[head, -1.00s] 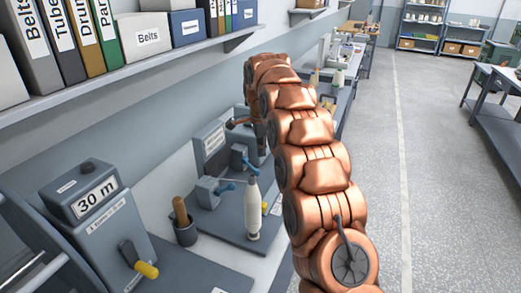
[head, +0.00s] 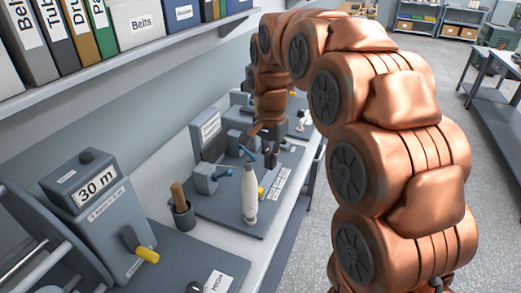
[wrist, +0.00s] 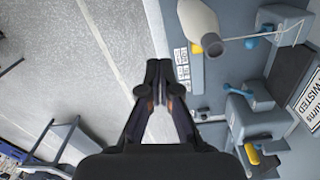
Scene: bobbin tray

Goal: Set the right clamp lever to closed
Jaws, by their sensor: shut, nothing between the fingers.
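The right clamp is a grey block (head: 232,143) on the grey fixture base. Its blue lever (head: 247,151) sticks out toward my gripper. In the wrist view this clamp (wrist: 248,118) shows with its blue lever (wrist: 236,88), to the right of my fingers. The left clamp (head: 205,180) has a blue lever (head: 223,173) near the white cone (head: 250,203). My gripper (head: 271,162) is shut and empty, pointing down just right of the right lever, with a visible gap in the wrist view (wrist: 157,75). The lever's exact setting cannot be told.
The white cone also shows in the wrist view (wrist: 199,18), near a yellow part (wrist: 212,44). A grey sign board (head: 209,128) stands behind the clamps. A cup with a wooden handle (head: 183,213) and a 30 m counter box (head: 97,195) stand left.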

